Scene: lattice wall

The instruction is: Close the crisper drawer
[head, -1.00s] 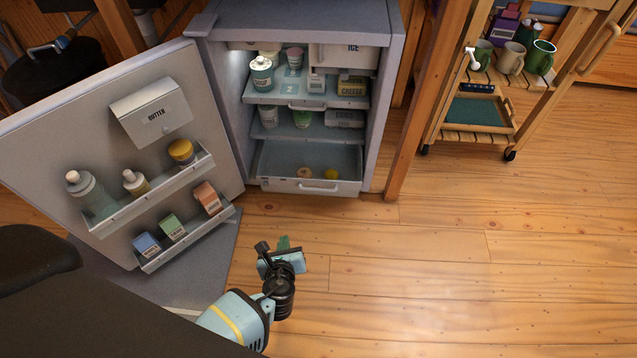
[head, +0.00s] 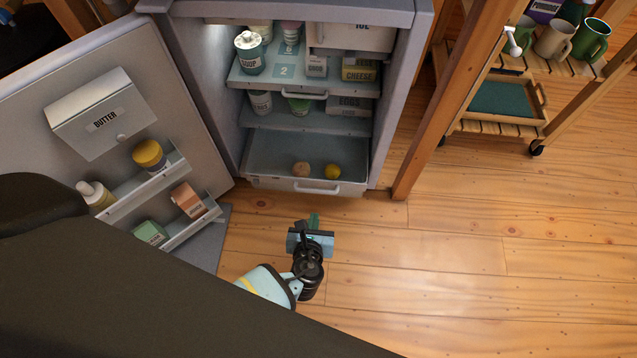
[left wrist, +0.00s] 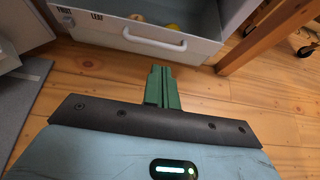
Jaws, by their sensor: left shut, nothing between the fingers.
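The crisper drawer (head: 275,182) is pulled out at the bottom of the open fridge (head: 385,100). A peach-coloured fruit (head: 301,169) and a yellow fruit (head: 332,171) lie in it. Its front has a pale bar handle (head: 317,189). In the left wrist view the drawer front (left wrist: 195,47) with its handle (left wrist: 153,41) and a fruit label fills the top, ahead of my gripper. My left gripper (head: 313,220) is shut and empty, its green fingers together (left wrist: 160,80). It is over the floor in front of the drawer, apart from it. My right gripper is not in view.
The fridge door (head: 60,160) stands wide open at the left, with bottles and cartons in its racks. A wooden post (head: 425,130) stands just right of the fridge. A wooden cart (head: 500,130) with mugs is farther right. The floor at the right is clear.

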